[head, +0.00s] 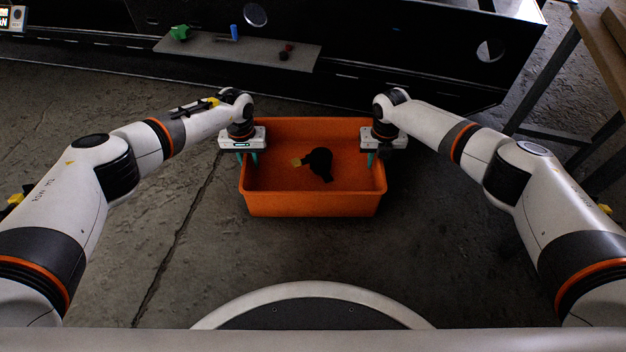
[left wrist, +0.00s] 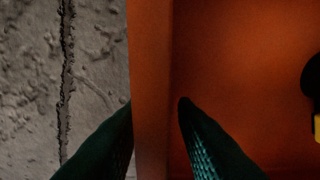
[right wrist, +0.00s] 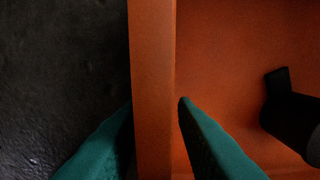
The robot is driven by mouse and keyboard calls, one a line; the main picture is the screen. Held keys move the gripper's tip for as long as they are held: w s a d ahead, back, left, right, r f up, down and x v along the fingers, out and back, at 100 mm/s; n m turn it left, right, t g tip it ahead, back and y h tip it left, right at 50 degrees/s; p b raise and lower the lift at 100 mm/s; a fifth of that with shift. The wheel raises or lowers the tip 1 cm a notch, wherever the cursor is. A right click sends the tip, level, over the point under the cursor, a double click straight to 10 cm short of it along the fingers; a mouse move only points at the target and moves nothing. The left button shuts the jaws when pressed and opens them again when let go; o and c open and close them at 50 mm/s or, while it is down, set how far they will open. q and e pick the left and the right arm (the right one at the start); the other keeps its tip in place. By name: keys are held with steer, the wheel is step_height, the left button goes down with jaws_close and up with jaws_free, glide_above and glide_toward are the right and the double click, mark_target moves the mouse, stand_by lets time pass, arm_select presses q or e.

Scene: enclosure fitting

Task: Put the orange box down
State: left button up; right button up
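The orange box (head: 312,204) is an open, shallow bin in the middle of the head view, between my two arms. My left gripper (head: 246,158) is at its left wall, one finger outside and one inside; the left wrist view shows this wall (left wrist: 151,60) between the fingertips. My right gripper (head: 373,159) straddles the right wall the same way, and the right wrist view shows that wall (right wrist: 153,60) between the fingers. Both look shut on the walls. The box looks level. Whether its underside touches the floor is hidden.
A black object (head: 320,161) with a yellow part lies inside the box. Behind is a dark enclosure (head: 370,45) with a grey shelf (head: 215,48) holding small green, blue and red parts. A wooden-topped table (head: 603,55) stands at right. The concrete floor (head: 180,250) around the box is clear.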

arm_select(q)
step_height(320, 180, up, 12)
steer(key=shift+f, duration=0.15)
arm_select(e)
steer(key=shift+a, duration=0.1)
step_height(320, 180, up, 12)
steer(key=shift+r, duration=0.1)
stand_by(0.3)
stand_by(0.5)
